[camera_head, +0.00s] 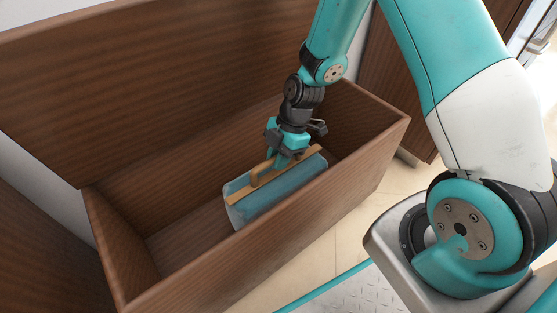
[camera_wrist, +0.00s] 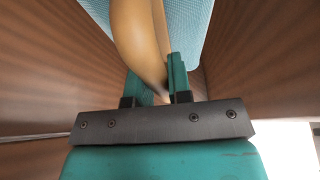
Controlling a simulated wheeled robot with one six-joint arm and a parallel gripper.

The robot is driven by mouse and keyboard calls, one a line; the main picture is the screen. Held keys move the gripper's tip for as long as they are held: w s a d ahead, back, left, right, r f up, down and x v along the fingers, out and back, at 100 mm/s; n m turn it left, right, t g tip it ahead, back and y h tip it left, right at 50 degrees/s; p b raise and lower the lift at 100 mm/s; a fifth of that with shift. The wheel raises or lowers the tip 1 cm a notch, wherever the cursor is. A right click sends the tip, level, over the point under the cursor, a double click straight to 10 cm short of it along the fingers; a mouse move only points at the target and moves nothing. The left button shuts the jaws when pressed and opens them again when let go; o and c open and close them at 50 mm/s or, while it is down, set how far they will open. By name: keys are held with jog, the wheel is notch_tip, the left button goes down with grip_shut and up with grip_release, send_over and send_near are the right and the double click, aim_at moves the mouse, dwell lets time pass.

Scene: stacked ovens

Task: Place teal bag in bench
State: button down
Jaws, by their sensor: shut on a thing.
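The teal bag (camera_head: 275,196) has a tan top strip and a tan handle (camera_head: 262,172). It is inside the open wooden bench (camera_head: 372,165), near its front wall and towards the right end. My gripper (camera_head: 278,160) is above the bag and shut on its handle. In the wrist view, the tan handle (camera_wrist: 143,40) runs between the teal fingers (camera_wrist: 160,85), and part of the bag's blue-teal cloth (camera_wrist: 205,22) shows behind it. The front wall hides the bag's lower part, so I cannot tell whether it touches the bench floor.
The bench lid (camera_head: 150,75) stands raised at the back. The left part of the bench floor (camera_head: 185,240) is bare. The front rim (camera_head: 255,235) runs close to the bag. Pale floor tiles (camera_head: 310,255) lie in front of the bench.

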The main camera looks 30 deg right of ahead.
jog(key=shift+r, duration=0.15)
jog(key=c, duration=1.1)
grip_release()
jog(key=shift+o, duration=0.2)
jog(key=s+p+v, duration=0.1)
jog(key=p+v, duration=0.5)
jog(key=v, duration=0.6)
jog(key=s+a+r+m, duration=0.2)
jog(key=a+r, duration=0.1)
jog(key=r, duration=0.3)
jog(key=s+a+r+m, duration=0.2)
jog(key=a+r+m, duration=0.15)
jog(key=r, duration=0.25)
jog(key=s+a+r+m, duration=0.2)
jog(key=s+r+m, duration=0.2)
jog(key=s, duration=0.3)
jog(key=s+a+r+m+t, duration=0.1)
jog(key=s+a+r+m, duration=0.1)
jog(key=s+r, duration=0.3)
jog(key=s+m, duration=0.1)
jog(key=s, duration=0.1)
jog(key=shift+s+a+r+m, duration=0.2)
jog(key=shift+s+a+m, duration=0.15)
jog(key=shift+a, duration=0.05)
